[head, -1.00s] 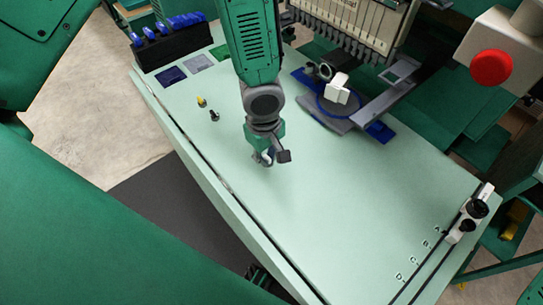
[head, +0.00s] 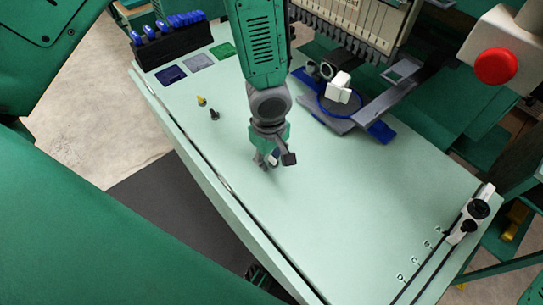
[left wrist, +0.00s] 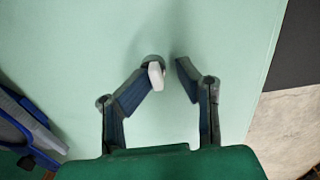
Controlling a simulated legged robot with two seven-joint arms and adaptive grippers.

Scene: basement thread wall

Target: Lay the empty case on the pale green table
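The pale green table (head: 340,210) fills the middle of the head view and lies under my left gripper (head: 273,161). In the left wrist view, my left gripper (left wrist: 170,66) has its two fingers apart, with bare table showing between the tips. A small rounded grey and white piece, which looks like the case (left wrist: 155,74), is at the left fingertip, clear of the right one. I cannot tell whether it rests on the table or whether it is empty. In the head view the fingers mostly hide it. My right gripper is not in view.
A yellow peg-like piece (head: 201,100) and a black one (head: 214,114) stand left of my gripper. A black rack with blue items (head: 172,45) is at the back left. An embroidery machine's hoop (head: 340,98) is behind.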

